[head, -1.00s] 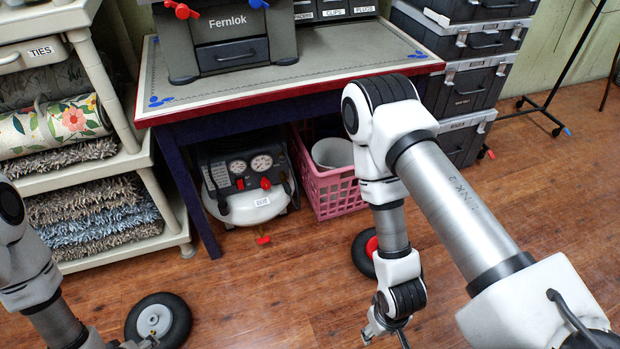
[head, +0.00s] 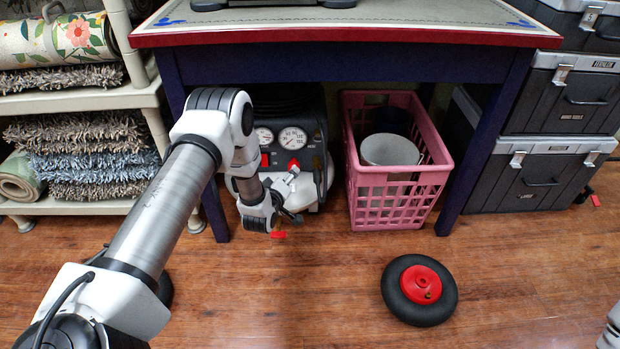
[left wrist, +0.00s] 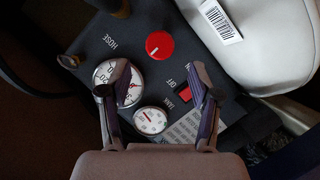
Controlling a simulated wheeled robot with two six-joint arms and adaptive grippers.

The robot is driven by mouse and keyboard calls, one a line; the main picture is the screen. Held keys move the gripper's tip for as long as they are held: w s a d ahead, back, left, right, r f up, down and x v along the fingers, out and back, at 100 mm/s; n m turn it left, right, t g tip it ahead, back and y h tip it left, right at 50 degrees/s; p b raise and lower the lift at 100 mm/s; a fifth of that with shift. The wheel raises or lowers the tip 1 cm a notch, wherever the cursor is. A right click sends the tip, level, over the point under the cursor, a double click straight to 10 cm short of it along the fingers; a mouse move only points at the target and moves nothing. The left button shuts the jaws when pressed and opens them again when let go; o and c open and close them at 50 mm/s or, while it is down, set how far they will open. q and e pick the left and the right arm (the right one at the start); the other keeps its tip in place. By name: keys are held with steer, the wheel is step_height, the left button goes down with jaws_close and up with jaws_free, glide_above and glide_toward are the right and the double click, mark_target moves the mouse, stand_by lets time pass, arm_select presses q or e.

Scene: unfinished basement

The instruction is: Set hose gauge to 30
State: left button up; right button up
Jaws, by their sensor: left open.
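The air compressor (head: 318,160) stands under the table. Its panel carries the larger hose gauge (head: 293,138) and the smaller tank gauge (head: 264,136). In the left wrist view, the hose gauge (left wrist: 104,76) is at left, partly covered by a finger, so I cannot read it. The tank gauge (left wrist: 150,120) is below centre. The round red knob (left wrist: 159,45) beside the HOSE label has a white mark pointing lower left. My left gripper (left wrist: 159,78) is open and empty over the panel, the knob beyond its fingertips. It also shows in the head view (head: 294,192). My right gripper is out of view.
A red switch (left wrist: 184,92) marked OFF lies near the right finger. The table (head: 350,37) is overhead. A pink crate (head: 400,200) with a white bucket (head: 390,150) stands right of the compressor. A red-hubbed wheel (head: 420,290) lies on the floor. Shelves (head: 80,100) stand left.

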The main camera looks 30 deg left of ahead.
arm_select(q)
steer(key=b+x, duration=0.4)
steer(key=x, duration=0.3)
steer(key=shift+w+f, duration=0.2)
steer(key=shift+w, duration=0.05)
steer(key=shift+w+a+r, duration=0.1)
steer(key=c, duration=1.1)
